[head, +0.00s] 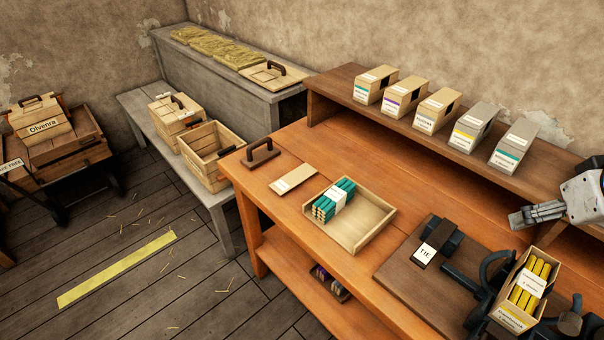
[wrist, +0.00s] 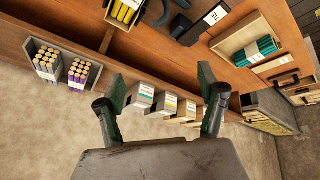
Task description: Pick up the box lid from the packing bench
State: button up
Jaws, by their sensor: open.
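The box lid (head: 270,75), a pale wooden board with a dark arched handle, lies flat at the near right end of the grey packing bench (head: 232,83) in the head view. My gripper (head: 535,215) is at the far right of the head view, above the orange workbench and far from the lid. In the wrist view my gripper (wrist: 160,90) shows two fingers spread apart with nothing held between them. I cannot make out the lid for sure in the wrist view.
Straw (head: 212,47) lies beside the lid. A closed crate (head: 172,112) and an open crate (head: 212,143) stand on a lower bench in front. The orange workbench (head: 330,160) holds a tray (head: 375,222), a press and a shelf of several boxes (head: 437,110).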

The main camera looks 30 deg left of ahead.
jog(key=w+a+r+n+g, duration=0.2)
jog(key=w+a+n, duration=0.6)
jog(key=w+a, duration=0.45)
jog(key=n+g+h, duration=0.1)
jog(key=n+g, duration=0.3)
jog(key=n, duration=1.5)
send_over(294, 178)
notch_tip(294, 178, down, 22)
notch_tip(294, 178, down, 13)
jog(key=shift+a+r+p, duration=0.1)
jog(key=shift+p, duration=0.7)
jog(key=c, duration=1.2)
jog(key=shift+r, duration=0.1)
